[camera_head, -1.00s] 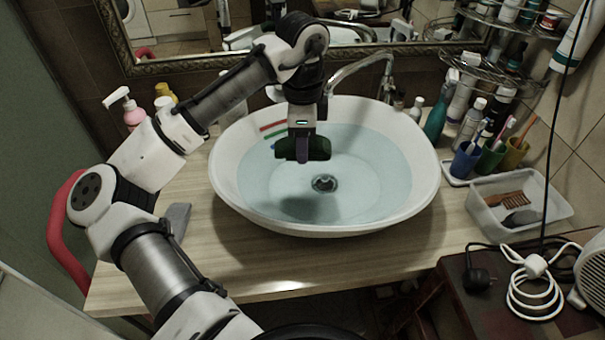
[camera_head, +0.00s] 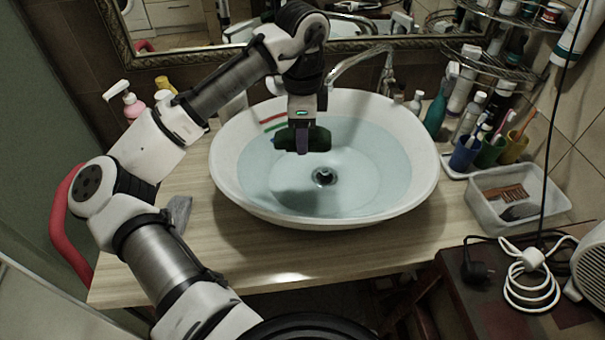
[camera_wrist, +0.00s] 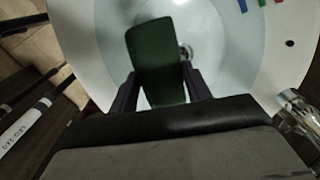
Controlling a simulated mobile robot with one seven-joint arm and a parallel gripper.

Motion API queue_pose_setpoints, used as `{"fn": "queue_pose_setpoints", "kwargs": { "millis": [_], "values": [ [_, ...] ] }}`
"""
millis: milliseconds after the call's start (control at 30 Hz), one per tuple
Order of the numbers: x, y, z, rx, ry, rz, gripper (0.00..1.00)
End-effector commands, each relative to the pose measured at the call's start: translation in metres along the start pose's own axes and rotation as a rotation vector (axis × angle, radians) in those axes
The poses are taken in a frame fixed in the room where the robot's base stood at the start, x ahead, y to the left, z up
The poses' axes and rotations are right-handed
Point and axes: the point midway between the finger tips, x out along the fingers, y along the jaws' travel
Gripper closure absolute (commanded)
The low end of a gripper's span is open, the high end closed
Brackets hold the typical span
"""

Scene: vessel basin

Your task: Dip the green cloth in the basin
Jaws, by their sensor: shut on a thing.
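The white oval basin (camera_head: 410,205) stands on the wooden counter and holds clear bluish water. My gripper (camera_head: 302,150) is over the left-middle part of the basin, pointing down. It is shut on the dark green cloth (camera_head: 318,139). In the wrist view the cloth (camera_wrist: 155,60) stands out between the two fingers (camera_wrist: 158,92) as a flat, rounded slab, with the basin (camera_wrist: 95,45) behind it. The cloth is at or near the water surface; I cannot tell whether it touches the water. The drain (camera_head: 324,177) shows below and to the right of it.
A chrome faucet (camera_head: 385,75) rises behind the basin. Bottles, toothbrush cups (camera_head: 490,150) and a clear plastic tray (camera_head: 480,209) stand to the right. A grey cloth-like item (camera_head: 179,213) lies on the counter's left.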

Motion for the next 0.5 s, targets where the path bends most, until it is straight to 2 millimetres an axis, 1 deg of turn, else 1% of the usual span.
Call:
{"fn": "queue_pose_setpoints", "kwargs": {
  "millis": [167,267,500],
  "values": [
    [0.0,0.0,0.0,0.0,0.0,0.0,0.7],
    [-0.004,0.0,0.0,0.0,0.0,0.0,0.7],
    [-0.025,0.0,0.0,0.001,0.002,0.0,0.7]
  ]
}}
